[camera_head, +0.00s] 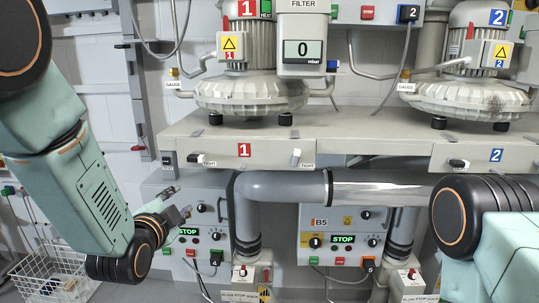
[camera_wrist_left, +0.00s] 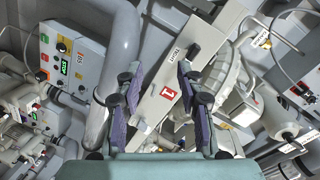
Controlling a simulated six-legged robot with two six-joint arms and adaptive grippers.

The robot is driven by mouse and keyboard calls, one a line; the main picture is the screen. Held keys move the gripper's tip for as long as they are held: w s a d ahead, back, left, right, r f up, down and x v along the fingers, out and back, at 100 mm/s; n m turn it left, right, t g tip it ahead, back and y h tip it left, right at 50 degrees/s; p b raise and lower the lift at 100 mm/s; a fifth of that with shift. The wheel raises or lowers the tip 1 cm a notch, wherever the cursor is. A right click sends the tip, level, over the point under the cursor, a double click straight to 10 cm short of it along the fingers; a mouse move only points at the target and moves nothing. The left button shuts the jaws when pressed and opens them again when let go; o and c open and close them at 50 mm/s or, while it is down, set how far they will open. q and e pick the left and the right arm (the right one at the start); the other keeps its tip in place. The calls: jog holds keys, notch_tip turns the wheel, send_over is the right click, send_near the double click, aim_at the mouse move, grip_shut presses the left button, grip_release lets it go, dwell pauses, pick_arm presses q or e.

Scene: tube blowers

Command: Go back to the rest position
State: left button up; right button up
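My left arm comes in from the left in the head view and bends down at the lower left. Its gripper (camera_head: 178,201) is in front of the left control box (camera_head: 205,205), below the shelf. In the left wrist view the two purple-padded fingers (camera_wrist_left: 160,70) stand apart with nothing between them. Beyond them is the shelf front with the red number 1 plate (camera_wrist_left: 168,95). My right arm shows only as a thick link at the lower right of the head view. The right gripper is out of the picture.
Blower 1 (camera_head: 250,93) and blower 2 (camera_head: 470,98) stand on the shelf (camera_head: 350,135). A grey pipe (camera_head: 285,186) runs below it, near control box B5 (camera_head: 318,222). A wire basket (camera_head: 50,275) is at the lower left. A filter gauge (camera_head: 303,50) reads 0.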

pick_arm(q)
jog(key=s+f+n+g+b, duration=0.1)
jog(key=s+f+n+g, duration=0.35)
jog(key=s+f, duration=0.5)
jog(key=s+f+n+g+b, duration=0.1)
jog(key=s+f+n+g, duration=0.35)
jog(key=f, duration=0.85)
jog(key=s+f+n+g+b, duration=0.1)
jog(key=s+f+g, duration=0.1)
jog(key=s+f, duration=0.4)
jog(key=s+f+n+g+b, duration=0.1)
jog(key=s+f, duration=0.4)
jog(key=s, duration=0.8)
jog(key=s+a+f+n+g+b, duration=0.1)
jog(key=s+f+g, duration=0.3)
jog(key=s, duration=0.6)
notch_tip(320, 180, down, 3)
jog(key=shift+r+n+y+b, duration=0.15)
jog(key=shift+n+y+b, duration=0.15)
jog(key=shift+n+b, duration=0.3)
jog(key=shift+w, duration=0.1)
